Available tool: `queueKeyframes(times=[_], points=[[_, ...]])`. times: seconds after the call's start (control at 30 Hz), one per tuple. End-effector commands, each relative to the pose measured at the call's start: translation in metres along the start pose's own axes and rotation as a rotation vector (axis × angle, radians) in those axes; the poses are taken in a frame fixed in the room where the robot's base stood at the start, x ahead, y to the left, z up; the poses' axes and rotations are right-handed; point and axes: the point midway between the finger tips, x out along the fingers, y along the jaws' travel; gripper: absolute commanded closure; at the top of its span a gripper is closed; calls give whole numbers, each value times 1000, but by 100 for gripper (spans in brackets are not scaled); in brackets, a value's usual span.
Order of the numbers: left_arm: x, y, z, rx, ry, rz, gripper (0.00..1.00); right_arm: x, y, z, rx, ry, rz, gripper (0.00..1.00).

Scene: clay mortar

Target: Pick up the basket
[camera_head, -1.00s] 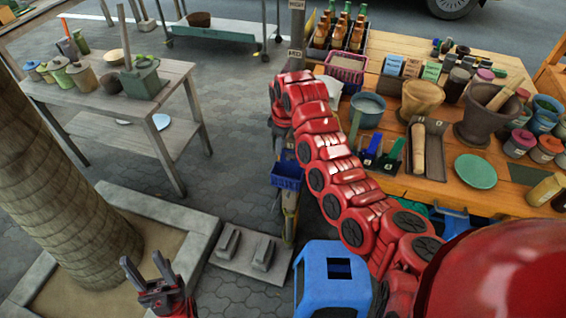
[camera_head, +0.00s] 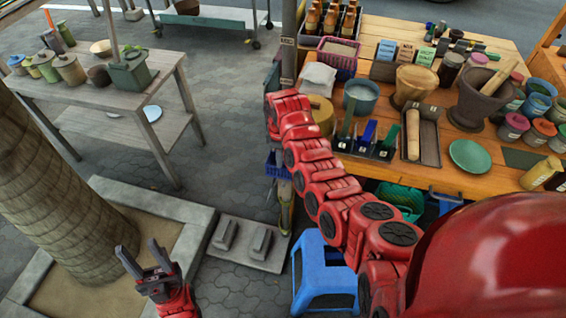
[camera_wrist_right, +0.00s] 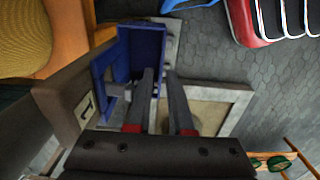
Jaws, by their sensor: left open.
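A blue basket (camera_head: 272,165) hangs low on the post left of the wooden table, mostly hidden behind my right arm in the head view. In the right wrist view the blue basket (camera_wrist_right: 143,48) lies just beyond the fingers. My right gripper (camera_wrist_right: 160,75) is open, its two fingers apart. One fingertip overlaps the basket's side and the other appears just past its edge; I cannot tell whether they touch it. The right gripper is hidden in the head view. My left gripper (camera_head: 140,257) is open and empty at the lower left, away from the basket.
The post (camera_head: 289,45) stands beside the wooden table (camera_head: 440,180), which is crowded with bowls, jars and a pink crate (camera_head: 337,56). A blue stool (camera_head: 322,272) is below my right arm. A palm trunk (camera_head: 50,190) stands left.

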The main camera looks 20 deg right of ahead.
Motion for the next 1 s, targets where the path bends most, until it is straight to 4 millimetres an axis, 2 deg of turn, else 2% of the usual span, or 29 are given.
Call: queueKeyframes(times=[0.13, 0.33, 0.5, 0.67, 0.9, 0.93, 1.0], points=[[7, 0, -1, 0, 0, 0, 50, 6, 0, 0, -1, 0, 0, 80], [20, -1, -3, 0, 0, 0, 50, 28, -5, 0, -2, -3, -6, 80], [18, -1, -3, 0, 0, 0, 50, 45, -3, -1, -3, -1, 2, 80], [18, -1, -3, 0, 0, 0, 50, 53, -4, 0, -1, -2, -1, 80], [18, -1, -3, 0, 0, 0, 50, 54, -3, 0, 0, 1, 1, 80], [18, -1, -3, 0, 0, 0, 50, 53, -3, 0, 0, 1, 1, 82], [18, -1, -3, 0, 0, 0, 50, 54, -3, 0, 0, 1, 1, 94]])
